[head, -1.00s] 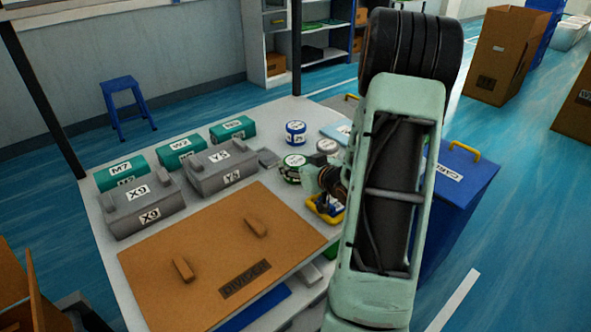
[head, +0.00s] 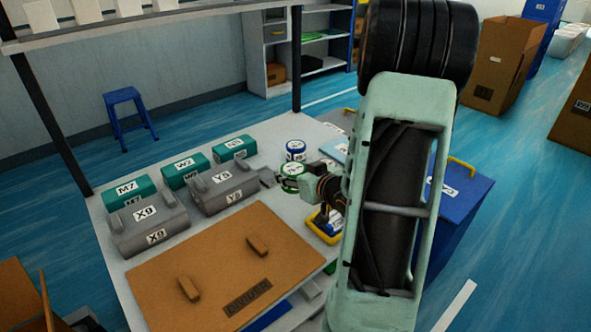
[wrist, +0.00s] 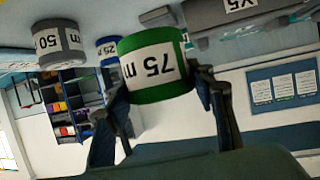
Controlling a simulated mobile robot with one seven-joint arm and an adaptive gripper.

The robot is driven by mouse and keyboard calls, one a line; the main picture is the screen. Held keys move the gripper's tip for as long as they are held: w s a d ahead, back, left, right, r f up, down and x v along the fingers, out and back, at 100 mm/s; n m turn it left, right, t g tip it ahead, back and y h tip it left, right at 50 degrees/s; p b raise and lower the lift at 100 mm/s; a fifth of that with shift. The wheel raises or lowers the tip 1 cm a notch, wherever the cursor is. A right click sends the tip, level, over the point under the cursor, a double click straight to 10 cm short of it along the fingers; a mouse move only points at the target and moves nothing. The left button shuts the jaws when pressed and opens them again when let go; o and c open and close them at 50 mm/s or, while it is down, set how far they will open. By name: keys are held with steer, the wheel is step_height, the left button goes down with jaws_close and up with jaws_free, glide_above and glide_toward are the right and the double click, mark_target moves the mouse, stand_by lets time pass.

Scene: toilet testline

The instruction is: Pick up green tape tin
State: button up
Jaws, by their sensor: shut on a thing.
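The green tape tin (wrist: 157,68) is a short green cylinder with a white band reading 75 m, seen upside down in the wrist view. My gripper (wrist: 165,88) is shut on it, with one dark finger on each side. In the head view the green tin (head: 292,177) is at the far right part of the table, left of my gripper (head: 307,182). My arm hides part of the area around it. I cannot tell for sure how far it is above the table.
A blue tin (head: 295,150) stands just behind; a grey tin (wrist: 60,43) marked 50 shows in the wrist view. Grey cases (head: 223,190) and teal cases (head: 185,170) stand left. A brown divider board (head: 220,265) covers the front. A blue bin (head: 462,195) stands right.

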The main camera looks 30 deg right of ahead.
steer(key=s+a+r+p, duration=0.3)
steer(key=s+r+p, duration=0.1)
steer(key=shift+s+a, duration=0.15)
steer(key=shift+a, duration=0.25)
